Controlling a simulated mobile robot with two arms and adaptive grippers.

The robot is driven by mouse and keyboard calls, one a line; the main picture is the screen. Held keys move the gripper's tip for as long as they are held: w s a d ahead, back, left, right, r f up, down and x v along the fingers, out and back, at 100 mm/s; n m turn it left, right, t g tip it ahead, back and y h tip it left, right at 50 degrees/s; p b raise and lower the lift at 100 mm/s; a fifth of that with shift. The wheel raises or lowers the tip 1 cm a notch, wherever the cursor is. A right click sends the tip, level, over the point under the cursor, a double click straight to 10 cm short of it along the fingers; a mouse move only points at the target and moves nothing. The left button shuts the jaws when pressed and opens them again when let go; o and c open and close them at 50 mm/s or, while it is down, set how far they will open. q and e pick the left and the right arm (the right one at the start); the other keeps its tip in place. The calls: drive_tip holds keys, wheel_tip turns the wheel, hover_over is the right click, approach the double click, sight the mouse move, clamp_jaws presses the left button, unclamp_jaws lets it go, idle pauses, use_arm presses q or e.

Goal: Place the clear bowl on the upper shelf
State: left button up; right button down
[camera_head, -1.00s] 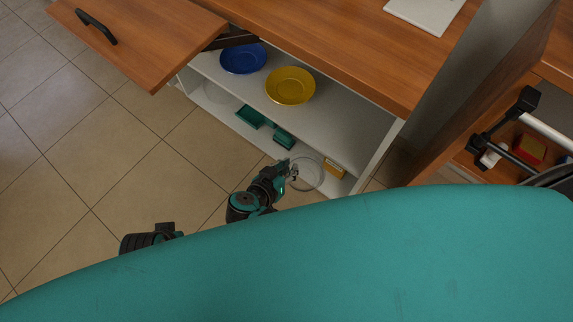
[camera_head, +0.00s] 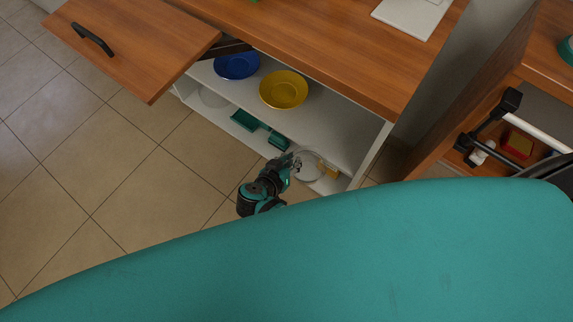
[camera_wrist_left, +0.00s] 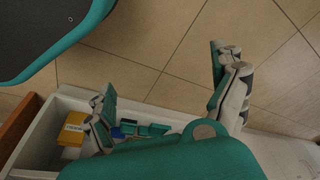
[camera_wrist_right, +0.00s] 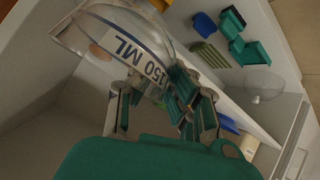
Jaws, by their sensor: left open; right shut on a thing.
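My right gripper (camera_head: 294,164) is shut on a clear bowl (camera_head: 309,167) at the right end of the lower shelf's front. In the right wrist view the gripper (camera_wrist_right: 160,98) pinches the bowl's wall, and the bowl (camera_wrist_right: 98,28) is tilted, with a "150 ML" label. The upper shelf (camera_head: 335,127) holds a blue plate (camera_head: 236,66) and a yellow plate (camera_head: 283,90); its right part is bare. My left gripper (camera_wrist_left: 165,95) is open and empty in the left wrist view, and out of the head view.
A wooden door (camera_head: 135,45) stands open at the left. The countertop (camera_head: 320,50) overhangs the shelves. The floor in front is clear.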

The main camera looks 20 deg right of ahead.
drive_tip(key=w+d+p, duration=0.1)
drive_tip(key=w+d, duration=0.2)
drive_tip(key=d, duration=0.1)
drive_tip(key=w+d+f+p, duration=0.1)
drive_tip(key=w+d, duration=0.2)
drive_tip(key=d, duration=0.2)
drive_tip(key=w+d+p, duration=0.1)
drive_tip(key=w+d, duration=0.2)
drive_tip(key=d, duration=0.1)
drive_tip(key=shift+w+d+f, duration=0.15)
drive_tip(key=shift+w, duration=0.25)
use_arm(q)
drive_tip(key=s+f, duration=0.6)
drive_tip(key=f, duration=0.3)
drive_tip(key=shift+s+a+f+g, duration=0.15)
drive_tip(key=shift+s+a+g, duration=0.05)
drive_tip(key=shift+a+g, duration=0.25)
use_arm(e)
drive_tip(key=shift+w+d+f, duration=0.15)
drive_tip(key=shift+w+d, duration=0.35)
drive_tip(key=shift+d, duration=0.2)
use_arm(q)
drive_tip(key=shift+w, duration=0.15)
use_arm(e)
drive_tip(key=shift+f, duration=0.1)
drive_tip(key=shift+f, duration=0.25)
use_arm(q)
drive_tip(key=shift+w+d+r, duration=0.1)
drive_tip(key=shift+w+r, duration=0.4)
drive_tip(key=shift+w, duration=0.05)
